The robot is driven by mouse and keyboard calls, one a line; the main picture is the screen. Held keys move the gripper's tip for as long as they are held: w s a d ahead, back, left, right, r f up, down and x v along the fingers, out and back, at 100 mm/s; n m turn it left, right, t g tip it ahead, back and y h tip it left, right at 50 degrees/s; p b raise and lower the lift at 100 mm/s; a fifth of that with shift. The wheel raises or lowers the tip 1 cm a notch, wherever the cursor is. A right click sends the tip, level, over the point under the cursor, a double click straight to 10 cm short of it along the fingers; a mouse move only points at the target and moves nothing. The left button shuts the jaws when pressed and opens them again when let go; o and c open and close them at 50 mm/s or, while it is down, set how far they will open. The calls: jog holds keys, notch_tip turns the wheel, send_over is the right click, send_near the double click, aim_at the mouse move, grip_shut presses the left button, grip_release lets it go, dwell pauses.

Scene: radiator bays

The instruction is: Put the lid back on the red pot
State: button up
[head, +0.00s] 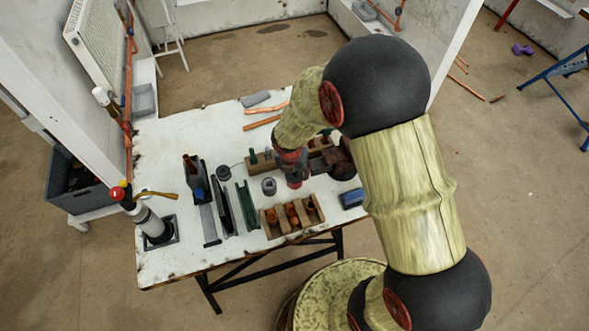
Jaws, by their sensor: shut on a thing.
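My gripper (293,181) points down over the middle of the white workbench, between the wooden racks. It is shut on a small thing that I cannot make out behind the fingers. Red shows at the wrist and around the fingers, and I cannot tell a red pot apart from it there. A small grey pot (268,186) stands just left of the gripper. A dark round piece (223,173) lies further left; I cannot tell whether it is a lid.
The white workbench (165,270) also holds a wooden rack with orange fittings (292,216), a green angled piece (248,205), a blue block (352,198) and a torch cylinder (150,222). Copper pipes (262,122) lie at the back. The front-left bench top is clear.

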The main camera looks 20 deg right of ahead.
jog(key=o, duration=0.9)
jog(key=shift+o, duration=0.8)
jog(key=o, duration=0.3)
jog(key=shift+o, duration=0.2)
jog(key=shift+r+p, duration=3.55)
jog(key=shift+p, duration=0.4)
jog(key=shift+c, duration=1.3)
